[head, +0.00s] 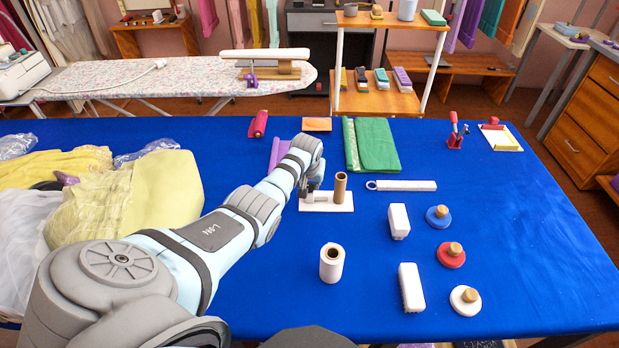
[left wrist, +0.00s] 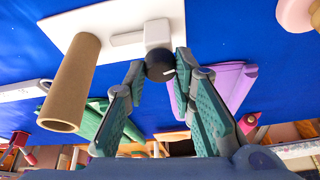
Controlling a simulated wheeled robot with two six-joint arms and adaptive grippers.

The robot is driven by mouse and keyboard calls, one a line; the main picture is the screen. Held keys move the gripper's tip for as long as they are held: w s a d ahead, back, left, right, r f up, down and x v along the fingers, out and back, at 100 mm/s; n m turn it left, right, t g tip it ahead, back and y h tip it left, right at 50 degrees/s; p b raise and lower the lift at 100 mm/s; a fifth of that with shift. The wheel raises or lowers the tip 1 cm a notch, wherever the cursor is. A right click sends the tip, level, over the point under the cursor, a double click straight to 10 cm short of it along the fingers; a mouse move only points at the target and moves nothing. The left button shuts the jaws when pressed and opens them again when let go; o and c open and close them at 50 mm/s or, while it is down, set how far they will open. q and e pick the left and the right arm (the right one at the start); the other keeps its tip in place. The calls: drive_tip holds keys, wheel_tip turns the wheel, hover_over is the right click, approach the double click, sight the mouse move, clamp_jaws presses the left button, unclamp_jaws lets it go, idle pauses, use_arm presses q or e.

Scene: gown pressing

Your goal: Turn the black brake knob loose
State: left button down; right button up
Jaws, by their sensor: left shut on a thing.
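The black brake knob (left wrist: 160,63) shows in the left wrist view as a round dark ball with a small light mark, beside a white block on a white base plate (left wrist: 105,44). My left gripper (left wrist: 160,70) has its fingertips on both sides of the knob and is shut on it. In the head view the left gripper (head: 309,184) is at the left part of the white base plate (head: 328,207), and my arm and gripper hide most of the knob. A brown cardboard tube (head: 340,187) stands upright on the plate, right of the gripper. My right gripper is not in view.
A white spool (head: 331,264) stands in front of the plate. White blocks (head: 399,221) and several round, wooden-knobbed pieces (head: 451,255) are to the right. Green folded cloth (head: 372,146) lies behind. Yellow garments (head: 130,195) lie at left.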

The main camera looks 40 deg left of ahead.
use_arm(q)
drive_tip(key=shift+w+n+g+y+b, duration=0.1)
drive_tip(key=shift+n+g+y+b, duration=0.4)
drive_tip(key=shift+n, duration=1.4)
drive_tip(key=shift+r, duration=0.1)
drive_tip(key=c, duration=1.4)
unclamp_jaws()
drive_tip(key=shift+o, duration=0.2)
drive_tip(key=v, duration=1.2)
